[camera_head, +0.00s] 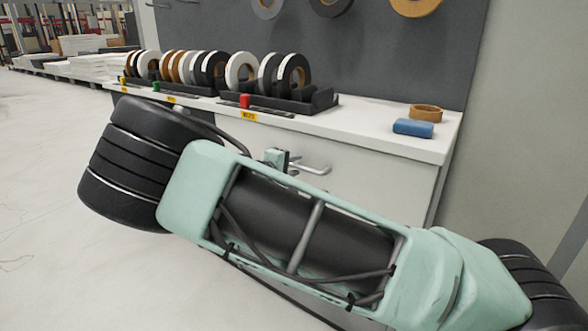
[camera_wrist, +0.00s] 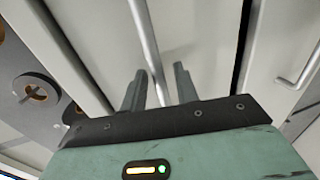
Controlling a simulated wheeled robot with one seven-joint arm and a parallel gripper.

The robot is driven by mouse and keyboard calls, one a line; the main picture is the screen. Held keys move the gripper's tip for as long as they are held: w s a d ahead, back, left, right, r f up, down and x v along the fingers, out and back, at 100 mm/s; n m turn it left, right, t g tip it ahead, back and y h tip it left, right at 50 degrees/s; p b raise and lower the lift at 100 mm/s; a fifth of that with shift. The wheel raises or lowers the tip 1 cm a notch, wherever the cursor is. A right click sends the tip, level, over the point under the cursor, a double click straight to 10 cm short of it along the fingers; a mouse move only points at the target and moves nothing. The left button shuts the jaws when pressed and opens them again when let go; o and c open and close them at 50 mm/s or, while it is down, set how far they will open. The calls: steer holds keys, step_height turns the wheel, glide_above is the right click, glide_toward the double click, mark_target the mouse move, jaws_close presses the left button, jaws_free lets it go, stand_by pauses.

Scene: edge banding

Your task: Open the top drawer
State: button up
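The top drawer is a pale front in the white cabinet, partly hidden by my arm in the head view; its front (camera_wrist: 205,40) fills the middle of the wrist view. Its metal bar handle (camera_wrist: 145,30) shows in the wrist view, and part of it (camera_head: 318,170) shows in the head view. My gripper (camera_wrist: 157,80) is open, with the handle bar running between its two fingers. There are gaps beside the bar, so the fingers do not look closed on it. The gripper (camera_head: 279,158) is small and partly hidden in the head view. The drawer looks shut.
A second bar handle (camera_wrist: 300,70) is on the neighbouring front. The white worktop (camera_head: 375,133) holds several tape rolls in racks (camera_head: 205,85), a brown roll (camera_head: 426,112) and a blue block (camera_head: 413,128). Open floor (camera_head: 50,190) lies to the left.

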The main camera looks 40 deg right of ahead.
steer(key=shift+w+d, duration=0.15)
steer(key=shift+d, duration=0.2)
jaws_close()
steer(key=shift+a, duration=0.1)
steer(key=f+p+v, duration=0.3)
steer(key=p+v, duration=0.1)
steer(key=v, duration=1)
steer(key=a+f+p+v, duration=0.1)
steer(key=f+p+v, duration=0.2)
steer(key=v, duration=1.1)
steer(key=shift+p, duration=0.6)
steer(key=shift+a, duration=0.1)
jaws_free()
